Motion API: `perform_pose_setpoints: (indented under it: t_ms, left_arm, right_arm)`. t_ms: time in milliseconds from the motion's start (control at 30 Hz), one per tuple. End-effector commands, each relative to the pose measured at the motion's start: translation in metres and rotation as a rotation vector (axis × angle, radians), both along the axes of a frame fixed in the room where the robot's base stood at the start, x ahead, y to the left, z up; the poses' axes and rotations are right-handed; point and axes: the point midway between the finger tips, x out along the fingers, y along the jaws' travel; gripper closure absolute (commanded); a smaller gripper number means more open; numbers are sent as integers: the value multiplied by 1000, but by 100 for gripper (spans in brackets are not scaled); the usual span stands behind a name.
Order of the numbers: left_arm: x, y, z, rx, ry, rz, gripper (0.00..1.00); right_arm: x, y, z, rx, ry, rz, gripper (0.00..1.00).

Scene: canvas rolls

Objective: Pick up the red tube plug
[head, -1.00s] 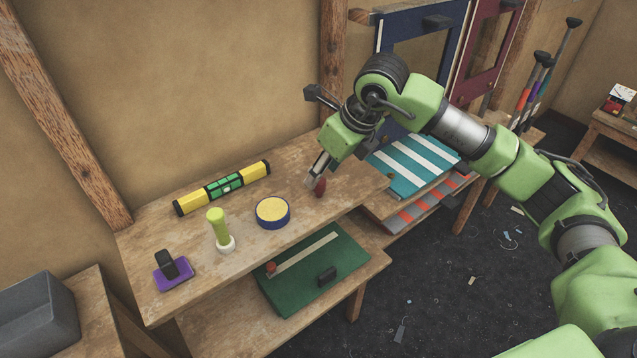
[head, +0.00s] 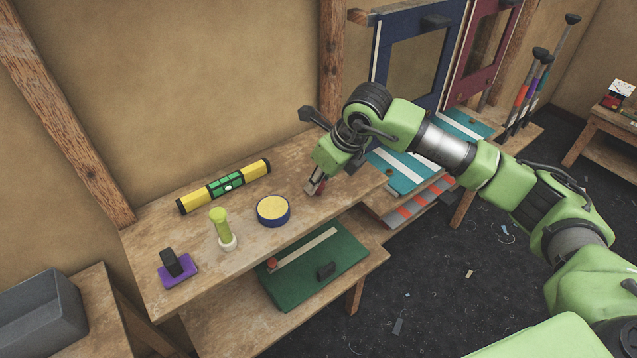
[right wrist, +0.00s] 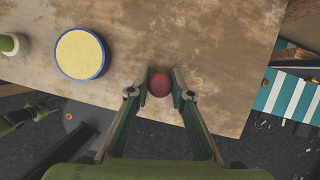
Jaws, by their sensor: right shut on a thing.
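The red tube plug (right wrist: 160,84) is a small dark red piece near the right end of the wooden table's top. In the right wrist view its rounded top shows between the two fingertips. My right gripper (right wrist: 160,88) is shut on it, with a finger on each side. In the head view my right gripper (head: 315,186) reaches down to the table top and covers most of the plug. I cannot tell whether the plug still touches the table. My left gripper is in neither view.
On the table top (head: 150,290) stand a blue-rimmed yellow disc (head: 273,210), a green-handled tool (head: 221,228), a yellow level (head: 225,186) and a purple-based block (head: 177,270). A green board (head: 310,275) lies on the lower shelf. Teal striped boards (head: 405,172) lie at the right.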

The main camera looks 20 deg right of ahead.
Motion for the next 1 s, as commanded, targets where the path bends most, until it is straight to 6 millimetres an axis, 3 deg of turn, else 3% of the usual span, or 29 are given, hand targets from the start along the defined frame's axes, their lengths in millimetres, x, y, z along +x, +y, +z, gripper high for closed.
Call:
perform_pose_setpoints:
  t_ms: [267,400,667,800,1000]
  left_arm:
    - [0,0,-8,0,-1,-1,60]
    - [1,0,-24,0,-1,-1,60]
    - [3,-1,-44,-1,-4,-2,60]
    - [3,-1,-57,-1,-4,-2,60]
    - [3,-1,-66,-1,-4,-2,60]
  right_arm:
    - [1,0,8,1,-4,0,91]
    - [2,0,27,1,-8,0,91]
    - [-50,-2,89,0,-10,2,91]
    - [-86,-3,103,-2,-7,3,91]
    - [-122,-5,121,-1,-4,1,91]
